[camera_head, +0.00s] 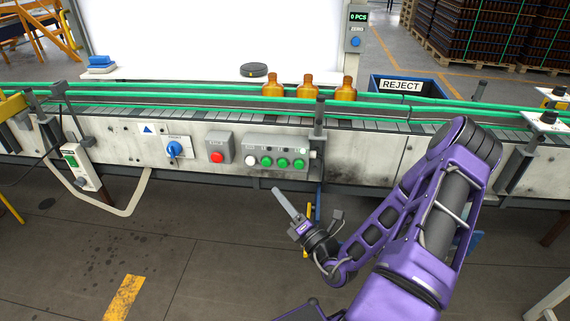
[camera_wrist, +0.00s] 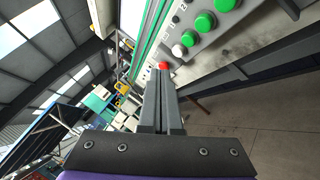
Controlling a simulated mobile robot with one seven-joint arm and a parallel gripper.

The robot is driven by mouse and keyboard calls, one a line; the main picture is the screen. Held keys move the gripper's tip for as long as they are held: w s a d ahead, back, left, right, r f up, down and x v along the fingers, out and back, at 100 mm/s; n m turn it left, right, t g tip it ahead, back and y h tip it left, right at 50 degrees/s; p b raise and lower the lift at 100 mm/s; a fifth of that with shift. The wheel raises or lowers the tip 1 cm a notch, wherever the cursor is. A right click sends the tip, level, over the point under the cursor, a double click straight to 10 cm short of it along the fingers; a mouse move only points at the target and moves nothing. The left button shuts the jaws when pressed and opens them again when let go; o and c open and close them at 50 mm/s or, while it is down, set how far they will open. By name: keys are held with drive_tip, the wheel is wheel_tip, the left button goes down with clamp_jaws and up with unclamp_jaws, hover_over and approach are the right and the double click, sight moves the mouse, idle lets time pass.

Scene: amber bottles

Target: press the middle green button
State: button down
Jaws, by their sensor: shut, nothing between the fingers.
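The control box (camera_head: 272,152) on the conveyor's front side carries a white button and a row of three green buttons. The middle green button (camera_head: 283,163) sits between the left green button (camera_head: 267,162) and the right green button (camera_head: 299,164). In the wrist view, the middle green button (camera_wrist: 204,21) shows at the upper right, beyond the fingertips. My gripper (camera_head: 276,191) is shut and empty, below and in front of the box, apart from the buttons. In the wrist view, its long fingers (camera_wrist: 161,75) lie together.
A post (camera_head: 319,125) stands just right of the control box. Several amber bottles (camera_head: 307,87) stand on the conveyor above.

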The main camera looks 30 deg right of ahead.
sight(283, 163)
drive_tip(key=w+d, duration=0.5)
drive_tip(key=w, duration=0.2)
drive_tip(key=shift+w+b, duration=0.2)
drive_tip(key=shift+b, duration=0.2)
idle(2.1)
drive_tip(key=shift+w+d, duration=0.15)
drive_tip(key=shift+w, duration=0.15)
